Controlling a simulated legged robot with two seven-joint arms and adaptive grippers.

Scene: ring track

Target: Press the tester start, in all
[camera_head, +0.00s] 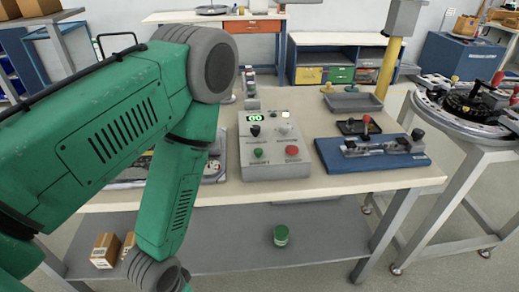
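The grey tester box (273,145) stands in the middle of the workbench. Its front panel has a green button (258,153) at lower left and a red button (292,150) at lower right. A black knob (255,130) sits above the green button. A small display (255,118) glows green at the top left, and a lit lamp (285,114) sits at the top right. The labels are too small to read. My green left arm crosses the left side, its wrist reaching the bottom edge below the bench front. Neither gripper shows.
A blue base with a metal clamp fixture (375,152) stands right of the tester, with a grey tray (353,102) behind. A round turntable (470,105) stands at far right. The lower shelf holds a green can (281,235) and small cartons (105,250). My arm hides the bench's left part.

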